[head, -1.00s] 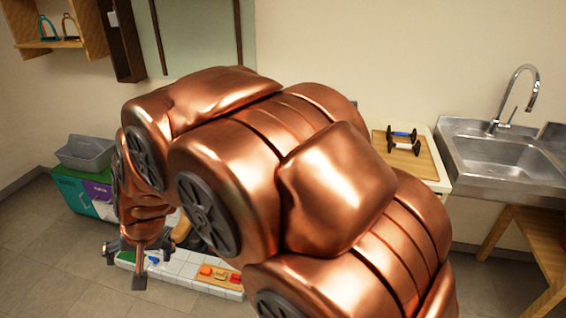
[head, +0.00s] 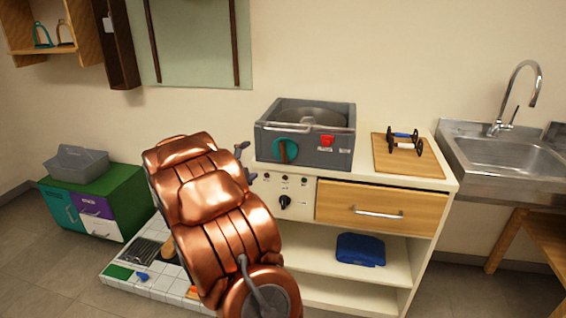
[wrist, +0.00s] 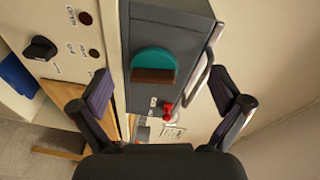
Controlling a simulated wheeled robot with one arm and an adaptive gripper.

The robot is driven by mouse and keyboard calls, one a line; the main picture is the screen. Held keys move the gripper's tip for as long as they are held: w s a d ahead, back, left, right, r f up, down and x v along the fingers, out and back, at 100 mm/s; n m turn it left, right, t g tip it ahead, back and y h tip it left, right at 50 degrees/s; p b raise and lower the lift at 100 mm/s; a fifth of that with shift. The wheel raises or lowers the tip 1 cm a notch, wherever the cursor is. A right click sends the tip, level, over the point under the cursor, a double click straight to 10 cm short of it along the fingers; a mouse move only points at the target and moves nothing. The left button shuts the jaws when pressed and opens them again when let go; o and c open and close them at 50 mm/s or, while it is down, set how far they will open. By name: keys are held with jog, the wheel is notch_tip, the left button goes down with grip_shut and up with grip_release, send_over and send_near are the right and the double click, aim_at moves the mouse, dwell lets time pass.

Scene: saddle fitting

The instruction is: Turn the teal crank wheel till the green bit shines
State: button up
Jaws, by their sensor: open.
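The teal crank wheel (head: 285,151) is a round disc with a brown bar across it, on the front of a grey box with a clear lid. In the wrist view the wheel (wrist: 153,58) lies ahead, between the fingers in the picture. My gripper (head: 247,163) is open and empty, just left of the box in the head view. Its two fingers also show spread in the wrist view (wrist: 160,82), apart from the wheel. Small dark lamps (head: 285,178) sit on the panel below. I see no green light shining.
The grey box (head: 340,158) stands on a white cabinet with a black knob (head: 284,202) and a wooden drawer (head: 345,203). A red switch (head: 327,141) is right of the wheel. A wooden board (head: 390,165) and a sink (head: 500,155) are farther right.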

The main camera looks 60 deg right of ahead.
aim_at(281, 155)
jog(key=shift+s+d+f+m+g+h, duration=0.1)
jog(key=shift+s+d+m+g+h, duration=0.15)
jog(key=shift+s+d+m+g, duration=1.05)
jog(key=shift+s+d+f+n+t+h, duration=0.1)
jog(key=shift+s+d+n+h, duration=0.3)
jog(key=shift+d, duration=1.9)
jog(key=shift+s+d+f+m+g+h, duration=0.15)
jog(key=shift+s+d+m+g, duration=0.65)
jog(key=shift+d, duration=1)
jog(key=shift+s, duration=0.15)
jog(key=c, duration=1)
jog(key=shift+n, duration=0.3)
